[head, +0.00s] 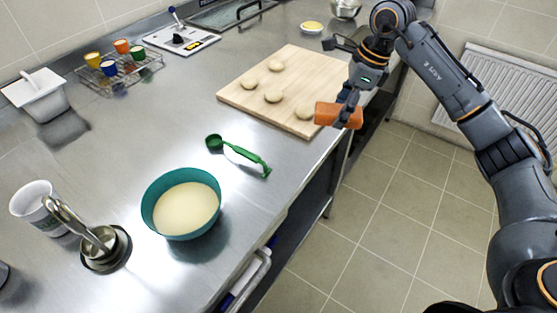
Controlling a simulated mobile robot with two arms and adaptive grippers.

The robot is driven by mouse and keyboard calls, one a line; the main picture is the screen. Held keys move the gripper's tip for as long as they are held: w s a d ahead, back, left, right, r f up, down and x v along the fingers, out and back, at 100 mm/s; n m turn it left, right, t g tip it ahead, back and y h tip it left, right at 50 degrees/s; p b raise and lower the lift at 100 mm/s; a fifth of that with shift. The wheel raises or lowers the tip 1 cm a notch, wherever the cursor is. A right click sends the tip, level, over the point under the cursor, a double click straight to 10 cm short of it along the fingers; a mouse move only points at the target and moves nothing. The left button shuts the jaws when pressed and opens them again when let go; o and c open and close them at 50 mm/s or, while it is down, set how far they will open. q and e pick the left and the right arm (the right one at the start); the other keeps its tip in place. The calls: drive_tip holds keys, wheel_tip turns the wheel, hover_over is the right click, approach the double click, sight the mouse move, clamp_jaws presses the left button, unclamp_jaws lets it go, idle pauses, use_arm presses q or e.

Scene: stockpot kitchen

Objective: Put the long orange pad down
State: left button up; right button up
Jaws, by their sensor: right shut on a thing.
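The long orange pad (327,113) is in the jaws of my right gripper (347,112) in the head view. The gripper is shut on it and points down. The pad shows at the right front corner of the wooden board (240,98), by the counter's front edge. I cannot tell whether it touches the board or is held above it. My left gripper is out of view.
Several pale dough rounds (273,96) lie on the board. A green scoop (240,152) and a teal bowl of batter (184,205) stand nearer. A wire rack (120,72) holds coloured cups. Bare steel counter (180,110) lies left of the board.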

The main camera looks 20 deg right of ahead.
drive_tip(key=shift+w+r+m, duration=0.2)
drive_tip(key=shift+r+m, duration=0.05)
drive_tip(key=shift+m, duration=0.05)
drive_tip(key=w+a+f+p, duration=0.2)
drive_tip(key=a+f+p, duration=0.2)
drive_tip(key=a, duration=0.5)
approach(276, 156)
drive_tip(key=shift+a+f, duration=0.15)
drive_tip(key=shift+f, duration=0.4)
drive_tip(key=shift+w+a+f+p, duration=0.2)
drive_tip(key=shift+a+f+p, duration=0.15)
drive_tip(key=shift+f, duration=0.15)
drive_tip(key=p+x, duration=0.1)
drive_tip(key=x, duration=0.2)
drive_tip(key=shift+s+f+p, duration=0.1)
drive_tip(key=shift+s+p, duration=0.05)
drive_tip(key=shift+p, duration=0.25)
drive_tip(key=shift+f, duration=0.35)
drive_tip(key=shift+d, duration=0.1)
